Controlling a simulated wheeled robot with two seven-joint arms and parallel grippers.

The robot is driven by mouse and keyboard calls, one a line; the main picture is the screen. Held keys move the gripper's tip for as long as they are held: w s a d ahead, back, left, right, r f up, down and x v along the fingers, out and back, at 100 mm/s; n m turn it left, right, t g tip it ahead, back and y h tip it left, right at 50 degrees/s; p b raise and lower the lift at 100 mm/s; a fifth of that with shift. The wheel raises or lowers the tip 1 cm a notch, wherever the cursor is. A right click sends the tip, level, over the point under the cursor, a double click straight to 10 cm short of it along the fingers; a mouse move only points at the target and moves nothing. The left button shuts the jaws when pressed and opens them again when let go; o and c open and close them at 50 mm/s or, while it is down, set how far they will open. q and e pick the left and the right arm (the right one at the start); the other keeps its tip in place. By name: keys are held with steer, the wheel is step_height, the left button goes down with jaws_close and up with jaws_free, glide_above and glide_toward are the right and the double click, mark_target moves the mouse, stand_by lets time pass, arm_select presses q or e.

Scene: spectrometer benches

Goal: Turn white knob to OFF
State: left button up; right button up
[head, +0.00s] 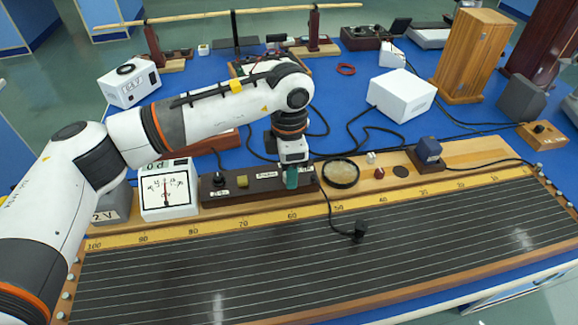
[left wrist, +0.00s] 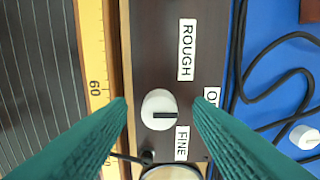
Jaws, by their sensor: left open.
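The white knob (left wrist: 158,101) is round with a short black bar across it, and sits on a dark brown control box in the left wrist view. The bar lies roughly crosswise in the picture, between the ROUGH label (left wrist: 187,50) and the FINE label (left wrist: 182,143). A third label (left wrist: 212,96) starts with "O"; the right-hand finger hides the rest. My left gripper (head: 291,178) points down over the right end of the box (head: 222,196). Its green fingers are open, one on each side of the knob, with visible gaps. In the head view the gripper hides the knob.
A ruled wire board (head: 330,255) with a yellow scale lies in front of the box. A white meter (head: 168,190) stands left of it, a round lens-like disc (head: 341,173) right. Black cables run behind, and a black probe (head: 359,230) rests on the board.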

arm_select(q)
step_height(320, 180, up, 12)
steer(key=b, duration=0.1)
stand_by(0.5)
